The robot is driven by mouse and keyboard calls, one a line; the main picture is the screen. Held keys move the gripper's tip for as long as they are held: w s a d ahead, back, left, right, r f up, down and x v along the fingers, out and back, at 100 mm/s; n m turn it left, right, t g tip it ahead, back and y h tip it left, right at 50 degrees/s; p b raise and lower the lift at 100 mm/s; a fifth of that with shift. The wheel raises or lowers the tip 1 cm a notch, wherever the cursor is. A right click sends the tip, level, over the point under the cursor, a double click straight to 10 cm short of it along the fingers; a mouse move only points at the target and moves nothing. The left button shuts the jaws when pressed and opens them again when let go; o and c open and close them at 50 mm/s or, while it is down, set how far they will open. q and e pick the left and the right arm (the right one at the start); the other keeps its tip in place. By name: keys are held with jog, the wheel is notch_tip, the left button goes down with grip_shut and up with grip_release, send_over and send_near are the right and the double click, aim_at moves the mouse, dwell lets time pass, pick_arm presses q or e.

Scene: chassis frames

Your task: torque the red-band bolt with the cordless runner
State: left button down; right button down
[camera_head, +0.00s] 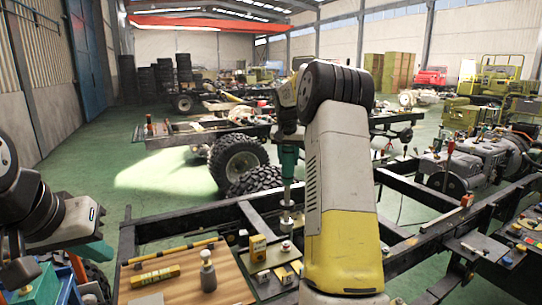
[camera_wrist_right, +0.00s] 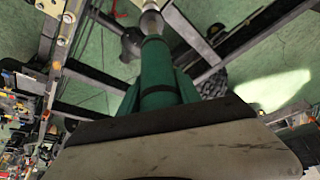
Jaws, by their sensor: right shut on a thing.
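The cordless runner (camera_head: 288,162) has a green body and a grey socket end, pointing down in the head view.
A blue-and-teal holder (camera_head: 50,285) stands at lower left. Tools and small parts (camera_head: 485,245) lie on the right rail.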

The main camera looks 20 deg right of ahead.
aim_at(288, 183)
jog(key=shift+f, duration=4.55)
dwell(1.1)
jog(key=shift+s+f, duration=0.15)
jog(key=shift+f, duration=0.15)
dwell(2.0)
